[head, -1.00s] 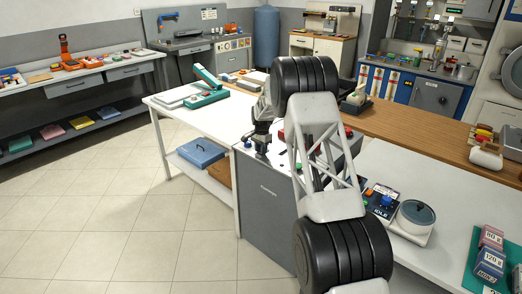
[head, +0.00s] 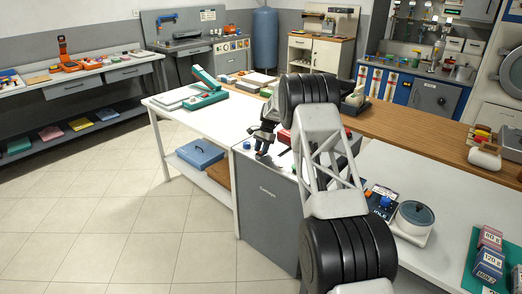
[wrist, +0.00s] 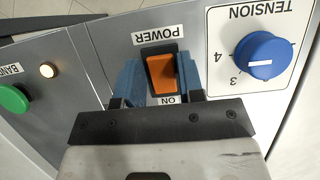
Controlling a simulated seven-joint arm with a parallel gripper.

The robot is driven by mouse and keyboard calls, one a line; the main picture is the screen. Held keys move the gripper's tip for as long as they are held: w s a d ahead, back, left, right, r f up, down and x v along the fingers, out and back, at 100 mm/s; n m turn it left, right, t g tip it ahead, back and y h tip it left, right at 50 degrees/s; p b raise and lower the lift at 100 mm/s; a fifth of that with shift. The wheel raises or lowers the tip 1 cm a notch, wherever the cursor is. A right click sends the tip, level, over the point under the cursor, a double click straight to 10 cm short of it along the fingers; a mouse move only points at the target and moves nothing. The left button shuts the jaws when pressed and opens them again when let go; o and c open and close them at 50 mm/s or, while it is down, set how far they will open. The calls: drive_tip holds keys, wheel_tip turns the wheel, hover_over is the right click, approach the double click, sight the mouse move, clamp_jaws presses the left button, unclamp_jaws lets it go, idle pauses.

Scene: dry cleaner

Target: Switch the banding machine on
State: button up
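The banding machine is the grey cabinet (head: 265,205) in the middle of the head view, with controls on its top. In the wrist view its panel (wrist: 80,60) carries an orange rocker switch (wrist: 161,75) between an upside-down POWER label (wrist: 158,36) and an ON label (wrist: 167,100). My gripper (wrist: 162,82) has its blue fingers apart, one on each side of the switch. I cannot tell whether they touch it. In the head view my gripper (head: 264,143) points down over the machine's top.
The panel also has a blue TENSION knob (wrist: 262,54), a green button (wrist: 13,98) and a small pale, bright lamp (wrist: 47,70). A white table (head: 205,122) with a green device (head: 208,86) stands left of the machine. A white counter (head: 440,190) extends right.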

drive_tip(key=shift+o, duration=1.4)
drive_tip(key=v, duration=0.8)
drive_tip(key=shift+f, duration=0.1)
